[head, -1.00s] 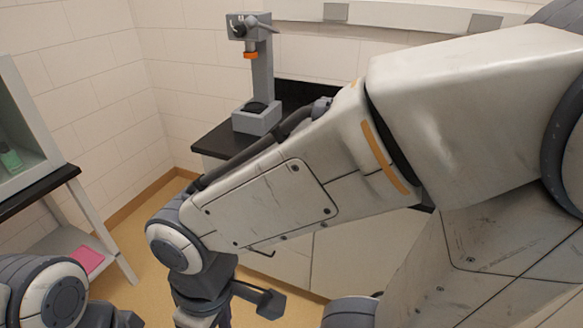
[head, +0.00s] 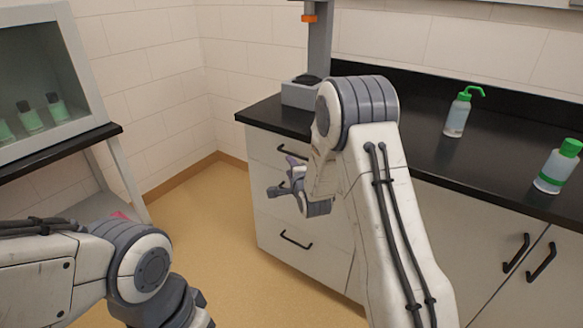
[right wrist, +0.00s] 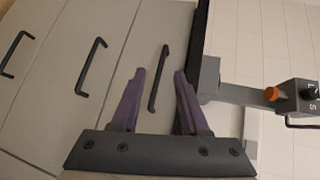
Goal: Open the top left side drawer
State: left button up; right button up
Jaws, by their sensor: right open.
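The top left drawer (head: 264,146) is a pale front just under the black countertop, and it looks shut. Its dark bar handle (right wrist: 158,78) shows in the right wrist view. In the head view my right arm and gripper partly cover that area. My right gripper (head: 280,176) is in front of the drawer stack with its fingers toward it. In the right wrist view the open, empty gripper (right wrist: 160,72) has the top handle lying between its two purple fingertips in the picture. I cannot tell how far it is from the handle. My left arm shows at lower left, its gripper out of view.
Below are a middle drawer handle (right wrist: 92,67) and a lower drawer handle (head: 297,240). On the black countertop (head: 420,150) stand a grey device (head: 300,94), a wash bottle (head: 458,115) and a green-capped bottle (head: 557,168). Floor (head: 215,215) left of the drawers is clear.

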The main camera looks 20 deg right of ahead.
aim_at(293, 155)
jog(key=w+d+f, duration=0.1)
jog(key=w, duration=0.2)
jog(key=w+d+m, duration=0.1)
jog(key=w+d, duration=0.1)
jog(key=w, duration=0.2)
jog(key=w+d+f+m+t, duration=0.1)
jog(key=w, duration=0.2)
jog(key=shift+w+d+f+h, duration=0.2)
jog(key=shift+w+f+h, duration=0.15)
jog(key=shift+w+h, duration=0.05)
grip_shut()
dwell(1.1)
